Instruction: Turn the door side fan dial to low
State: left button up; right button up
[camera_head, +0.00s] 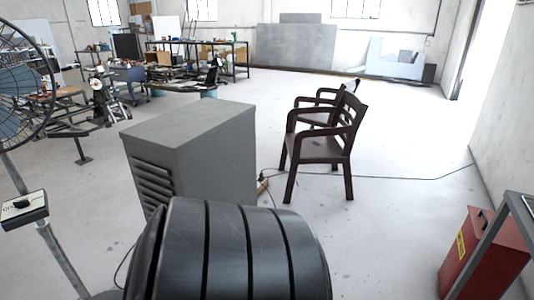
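A pedestal fan stands at the left edge, with part of its round wire cage (22,85) in view. A small control box (25,208) with a pale face and dark sides sits on its grey pole (62,260). A small dark dial or mark shows on the box's top, but its setting is too small to read. I cannot tell from this view whether this is the door side fan. Neither of my grippers is in view.
A grey louvred metal cabinet (190,150) stands in front. A large black grooved rounded object (240,255) fills the lower middle. Dark wooden chairs (320,145) and a floor cable lie beyond. A red box (488,250) is at the right.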

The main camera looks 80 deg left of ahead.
aim_at(21, 205)
jog(key=u, duration=4.3)
